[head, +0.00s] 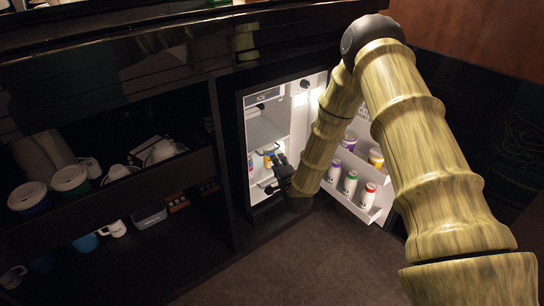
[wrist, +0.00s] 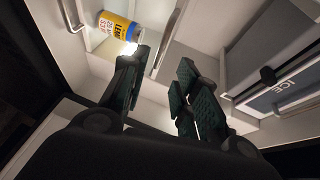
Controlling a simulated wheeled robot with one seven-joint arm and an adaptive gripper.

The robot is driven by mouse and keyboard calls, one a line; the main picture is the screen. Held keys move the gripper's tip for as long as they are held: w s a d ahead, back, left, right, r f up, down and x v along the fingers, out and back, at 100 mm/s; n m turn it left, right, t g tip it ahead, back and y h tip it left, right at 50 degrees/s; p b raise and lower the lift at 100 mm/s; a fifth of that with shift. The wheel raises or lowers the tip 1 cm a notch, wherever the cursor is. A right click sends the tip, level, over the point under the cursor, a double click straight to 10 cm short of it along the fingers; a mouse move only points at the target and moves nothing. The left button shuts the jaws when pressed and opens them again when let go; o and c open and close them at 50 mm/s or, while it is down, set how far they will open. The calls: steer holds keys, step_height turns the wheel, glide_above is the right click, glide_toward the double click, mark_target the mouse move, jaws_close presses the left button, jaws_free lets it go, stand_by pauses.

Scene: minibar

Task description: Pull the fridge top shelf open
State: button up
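The fridge (head: 240,140) stands open, its lit white interior showing in the head view. A white upper shelf (head: 262,131) sits below the freezer box (head: 263,96). My gripper (head: 279,172) is at the fridge opening, lower than that shelf. In the wrist view my gripper (wrist: 163,72) has its two dark fingers apart, with nothing held between them. A metal rail (wrist: 169,36) runs just beyond the left fingertip; whether they touch I cannot tell. Which shelf the rail belongs to is unclear.
A yellow and blue can (wrist: 116,25) lies close beyond the left finger. The ICE compartment (wrist: 285,88) is at the right of the wrist view. The open fridge door (head: 362,195) holds several cans beside my arm. A dark cabinet with cups (head: 70,178) stands to the left.

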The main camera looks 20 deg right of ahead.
mark_target(272, 151)
steer(key=shift+w+d+f+b, duration=0.1)
steer(key=shift+w+f+b, duration=0.2)
steer(key=shift+w+b, duration=0.95)
steer(key=shift+w+d+f+b, duration=0.1)
steer(key=shift+w+f+b, duration=0.2)
steer(key=shift+w, duration=2)
steer(key=shift+w+d+f+b, duration=0.1)
steer(key=shift+w+f+b, duration=0.2)
steer(key=shift+w+b, duration=0.95)
steer(key=shift+w+p, duration=0.5)
steer(key=shift+c, duration=0.2)
jaws_close()
